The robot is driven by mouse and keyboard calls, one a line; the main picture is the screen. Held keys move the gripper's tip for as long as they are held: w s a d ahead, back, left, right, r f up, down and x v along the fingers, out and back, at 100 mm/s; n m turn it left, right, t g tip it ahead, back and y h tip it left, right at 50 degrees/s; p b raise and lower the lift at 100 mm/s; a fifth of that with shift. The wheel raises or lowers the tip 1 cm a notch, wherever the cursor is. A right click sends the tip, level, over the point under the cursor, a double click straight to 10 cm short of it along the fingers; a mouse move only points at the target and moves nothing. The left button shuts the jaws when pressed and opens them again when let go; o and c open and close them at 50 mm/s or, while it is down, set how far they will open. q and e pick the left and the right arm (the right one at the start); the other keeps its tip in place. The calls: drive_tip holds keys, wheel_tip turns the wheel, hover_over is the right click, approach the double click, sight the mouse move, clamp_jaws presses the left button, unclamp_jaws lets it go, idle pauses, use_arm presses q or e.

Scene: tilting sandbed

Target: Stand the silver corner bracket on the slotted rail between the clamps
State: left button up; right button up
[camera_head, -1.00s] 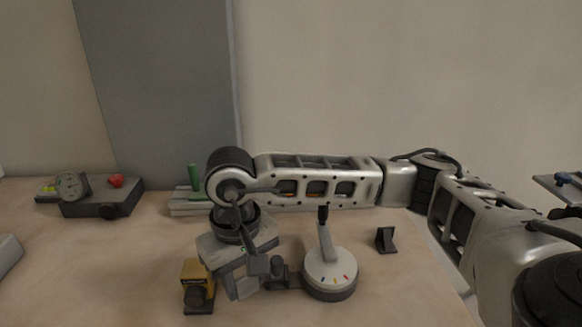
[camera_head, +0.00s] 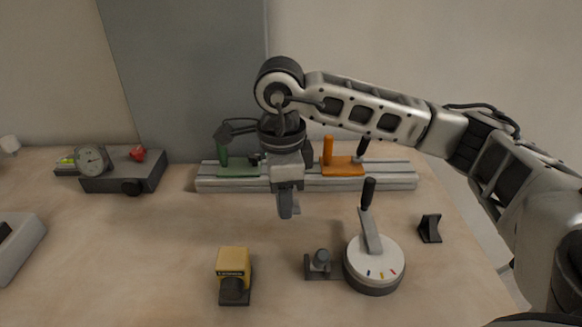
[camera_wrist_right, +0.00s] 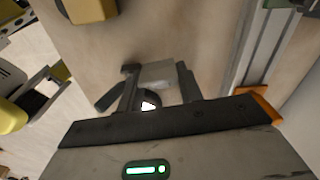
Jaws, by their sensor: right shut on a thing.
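My right gripper (camera_head: 287,212) points down in front of the slotted rail (camera_head: 207,184), above the bare table. It is shut on the silver corner bracket (camera_wrist_right: 157,76), which shows pale grey between the dark fingers in the right wrist view. In the head view, only a small edge of the bracket (camera_head: 296,210) shows beside the fingers. The rail carries a green clamp (camera_head: 238,169) on the left and an orange clamp (camera_head: 343,168) on the right. My gripper and wrist hide part of the rail between them. My left gripper is not in view.
A yellow-and-black block (camera_head: 233,265), a small dark fixture (camera_head: 320,262) and a round dial base with a lever (camera_head: 374,262) stand nearer. A black angle piece (camera_head: 430,229) lies right. A grey box with gauge (camera_head: 125,172) stands left. The table's left middle is clear.

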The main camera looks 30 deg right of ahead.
drive_tip(key=w+d+r+n+p, duration=0.1)
drive_tip(key=d+r+n, duration=0.25)
drive_tip(key=n, duration=1.45)
drive_tip(key=w+d+r+n, duration=0.1)
drive_tip(key=d+r+n, duration=0.25)
drive_tip(key=n, duration=1.35)
drive_tip(key=shift+m, duration=0.3)
drive_tip(key=w+d+f, duration=0.1)
drive_tip(key=w+f, duration=0.1)
drive_tip(key=w, duration=0.2)
drive_tip(key=w+d+f+p, duration=0.1)
drive_tip(key=w+d+f, duration=0.1)
drive_tip(key=w+f, duration=0.1)
drive_tip(key=w+d+f, duration=0.1)
drive_tip(key=w+f, duration=0.2)
drive_tip(key=w, duration=0.2)
drive_tip(key=shift+d+f, duration=0.15)
drive_tip(key=shift+f, duration=0.1)
drive_tip(key=shift+w+d+f, duration=0.15)
drive_tip(key=shift+w+f, duration=0.15)
drive_tip(key=shift+f, duration=0.05)
drive_tip(key=shift+w+f+p, duration=0.1)
drive_tip(key=shift+f+p, duration=0.3)
drive_tip(key=shift+f, duration=1.2)
drive_tip(key=shift+f, duration=0.15)
